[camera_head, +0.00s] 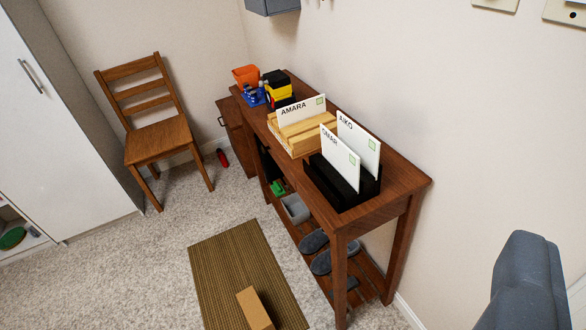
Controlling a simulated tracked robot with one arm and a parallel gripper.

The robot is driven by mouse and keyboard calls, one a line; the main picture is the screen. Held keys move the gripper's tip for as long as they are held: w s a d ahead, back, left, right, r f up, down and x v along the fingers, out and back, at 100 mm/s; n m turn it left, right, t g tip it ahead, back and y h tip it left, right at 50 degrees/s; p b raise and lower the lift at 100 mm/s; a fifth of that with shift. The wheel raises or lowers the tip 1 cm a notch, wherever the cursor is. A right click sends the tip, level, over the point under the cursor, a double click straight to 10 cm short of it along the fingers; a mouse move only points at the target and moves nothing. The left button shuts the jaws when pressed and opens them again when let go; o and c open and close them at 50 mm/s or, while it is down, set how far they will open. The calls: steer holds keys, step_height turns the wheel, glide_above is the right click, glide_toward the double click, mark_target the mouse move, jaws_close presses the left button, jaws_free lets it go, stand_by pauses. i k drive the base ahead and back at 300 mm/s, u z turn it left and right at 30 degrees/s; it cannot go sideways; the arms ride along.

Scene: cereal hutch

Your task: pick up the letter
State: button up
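Three white letters stand upright on a dark wooden console table (402,180) against the wall. The letter marked AMARA (302,109) stands in a light slatted wooden holder (306,138). The letter marked OMAR (339,160) and the letter marked AIKO (359,144) stand in a black holder (341,192), with OMAR in front, partly covering AIKO. Each letter has a small green stamp-like mark. The lower parts of the letters are hidden in their holders. I cannot make out my gripper in this view.
An orange pot (246,75) and a yellow-black toy-like object (279,91) stand at the table's far end. Slippers (322,262) lie on its lower shelf. A brown mat (225,270) with a tan box (254,308), a wooden chair (158,136) and a grey-blue object (526,285) stand around.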

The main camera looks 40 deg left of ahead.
mark_target(346, 162)
steer(key=k, duration=1.15)
steer(key=u, duration=0.6)
steer(key=i, duration=1.3)
steer(key=u, duration=0.25)
steer(key=i, duration=0.95)
steer(key=z, duration=0.15)
